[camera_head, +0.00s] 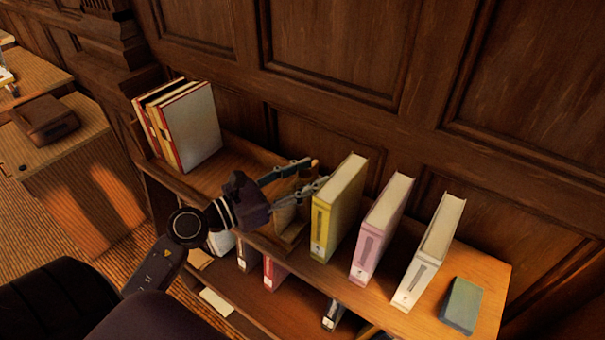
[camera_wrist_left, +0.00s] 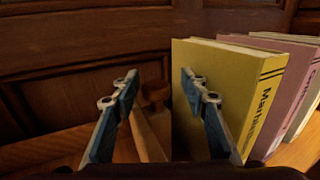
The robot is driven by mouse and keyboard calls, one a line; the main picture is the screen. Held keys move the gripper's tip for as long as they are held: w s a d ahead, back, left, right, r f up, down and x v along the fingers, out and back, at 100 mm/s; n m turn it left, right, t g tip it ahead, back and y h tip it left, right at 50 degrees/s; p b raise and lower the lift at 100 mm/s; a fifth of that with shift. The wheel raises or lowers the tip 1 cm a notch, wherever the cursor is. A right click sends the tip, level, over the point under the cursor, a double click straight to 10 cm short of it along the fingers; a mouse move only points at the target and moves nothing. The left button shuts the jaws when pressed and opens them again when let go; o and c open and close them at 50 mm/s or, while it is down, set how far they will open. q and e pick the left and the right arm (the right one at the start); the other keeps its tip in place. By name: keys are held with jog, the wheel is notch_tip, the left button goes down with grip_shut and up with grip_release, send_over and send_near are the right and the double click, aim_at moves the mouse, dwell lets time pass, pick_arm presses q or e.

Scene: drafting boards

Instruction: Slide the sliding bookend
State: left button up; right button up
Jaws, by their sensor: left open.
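The sliding bookend (camera_head: 286,218) is a brown wooden upright at the right end of the wooden book rack on top of the shelf. My left gripper (camera_head: 312,176) is open at the bookend, its fingers pointing toward the wall. In the left wrist view, the wooden edge of the bookend (camera_wrist_left: 148,128) shows between the spread fingers of my left gripper (camera_wrist_left: 155,90). I cannot tell whether either finger touches it. The right finger in that view overlaps the yellow book's cover. My gripper and wrist partly hide the bookend in the head view. My right gripper is not in view.
A yellow book (camera_head: 336,208), a pink book (camera_head: 380,228) and a white book (camera_head: 428,252) stand right of the bookend. A small teal book (camera_head: 461,305) lies beyond them. Several red-edged books (camera_head: 192,125) stand at the rack's left end. Bare rack floor lies between.

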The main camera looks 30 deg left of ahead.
pick_arm(q)
jog(key=v, duration=1.2)
dwell(0.3)
